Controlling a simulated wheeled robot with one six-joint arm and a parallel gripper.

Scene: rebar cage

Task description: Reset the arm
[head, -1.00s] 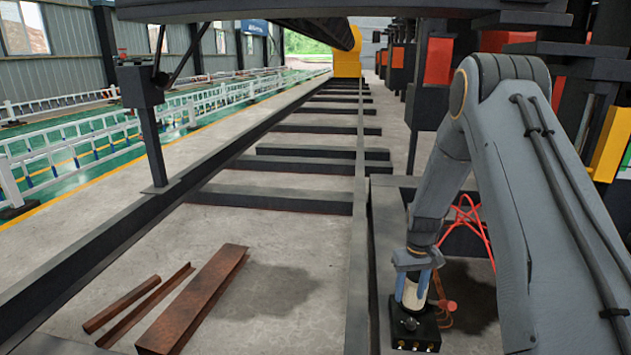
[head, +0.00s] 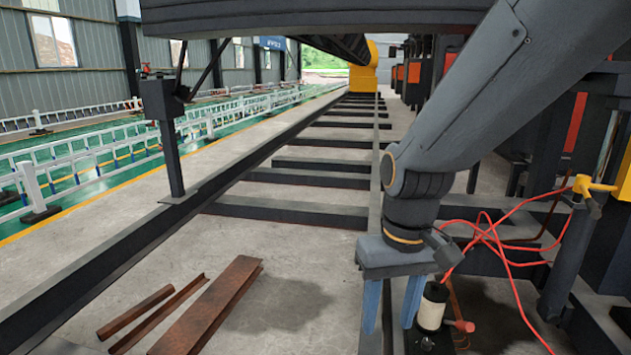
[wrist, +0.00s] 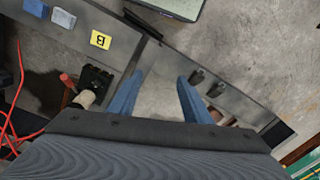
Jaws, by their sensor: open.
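My gripper (head: 391,312) hangs pointing down in the head view, with its two blue fingers spread apart and nothing between them. In the wrist view my gripper (wrist: 157,98) also shows an empty gap over the dark beam and concrete floor. A white cylinder device (head: 433,306) with a red handle stands just right of the fingers, apart from them. The wrist view shows this device (wrist: 84,99) left of the fingers, with its black base (wrist: 95,79) beside it.
Red cables (head: 510,262) loop right of my gripper to a yellow-topped post (head: 590,188). Rusty steel pieces (head: 215,305) lie on the floor at left. Dark rails and crossbeams (head: 290,212) run into the distance. A yellow B sign (wrist: 101,39) lies near blue and grey blocks (wrist: 64,18).

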